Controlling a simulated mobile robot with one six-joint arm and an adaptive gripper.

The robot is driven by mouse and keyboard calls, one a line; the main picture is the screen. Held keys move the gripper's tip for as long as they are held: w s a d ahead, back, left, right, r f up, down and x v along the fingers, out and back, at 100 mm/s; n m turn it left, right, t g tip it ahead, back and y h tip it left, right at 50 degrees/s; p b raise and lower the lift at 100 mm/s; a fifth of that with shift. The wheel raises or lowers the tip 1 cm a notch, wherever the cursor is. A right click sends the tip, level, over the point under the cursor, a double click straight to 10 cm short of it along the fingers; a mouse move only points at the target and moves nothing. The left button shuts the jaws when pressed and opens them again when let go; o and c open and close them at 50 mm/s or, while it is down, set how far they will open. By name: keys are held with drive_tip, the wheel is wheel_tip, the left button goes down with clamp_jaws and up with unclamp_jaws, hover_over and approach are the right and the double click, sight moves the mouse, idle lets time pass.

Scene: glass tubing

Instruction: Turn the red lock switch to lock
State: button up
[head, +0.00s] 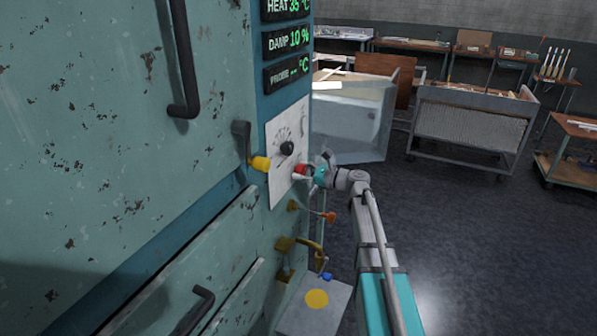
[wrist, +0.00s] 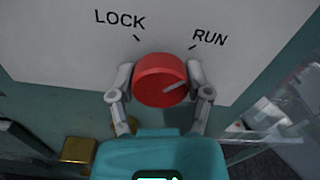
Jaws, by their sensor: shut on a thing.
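The red lock switch (wrist: 160,80) is a round knob on a pale panel, seen in the middle of the wrist view. It also shows in the head view (head: 299,170). The LOCK label (wrist: 120,19) is above it to the left, and the RUN label (wrist: 209,38) is above it to the right. The knob's pale pointer line slants right and slightly up, on the RUN side. My gripper (wrist: 160,75) has one finger on each side of the knob and is shut on it. In the head view my gripper (head: 310,173) reaches the panel from the right.
A black dial (head: 287,148) and a yellow handle part (head: 260,164) are close by on the cabinet. Below are an orange-tipped lever (head: 329,217) and brass fittings (head: 285,244). Carts and benches stand behind; the floor (head: 470,240) at right is clear.

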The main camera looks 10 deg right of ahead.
drive_tip(key=shift+d, duration=0.1)
drive_tip(key=n, duration=0.4)
drive_tip(key=shift+f+n, duration=0.1)
drive_tip(key=shift+n, duration=0.2)
drive_tip(key=n, duration=0.4)
drive_tip(key=shift+s+n, duration=0.1)
drive_tip(key=shift+n, duration=0.2)
drive_tip(key=n, duration=0.4)
drive_tip(key=shift+n, duration=2.1)
drive_tip(key=o, duration=1)
drive_tip(key=shift+d, duration=0.15)
drive_tip(key=shift+o, duration=0.8)
